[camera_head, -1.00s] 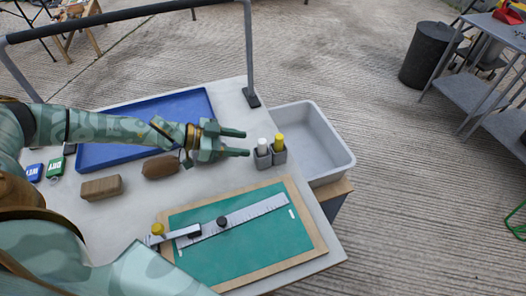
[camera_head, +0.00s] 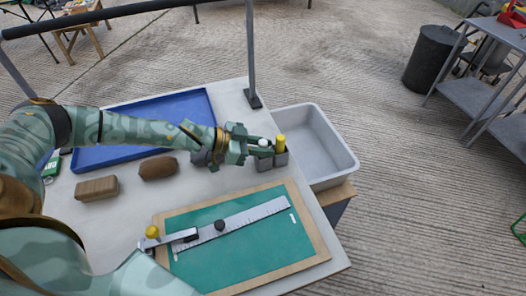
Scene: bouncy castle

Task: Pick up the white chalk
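The white chalk (camera_head: 263,143) is a thick white stick standing upright in the left one of two joined small grey cups (camera_head: 274,161). A yellow chalk (camera_head: 281,143) stands in the right cup. My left gripper (camera_head: 266,147) reaches in from the left with its two fingers at the white chalk, one on its far side and one on its near side. The fingers hide part of the chalk and of the left cup. I cannot tell whether they touch it. My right gripper is not in view.
A grey bin (camera_head: 350,163) stands right of the cups. A blue tray (camera_head: 88,157) lies behind my arm, with two brown blocks (camera_head: 97,188) (camera_head: 158,168) in front. A green board (camera_head: 240,263) with a ruler lies at the front. A post rises at the table's back corner.

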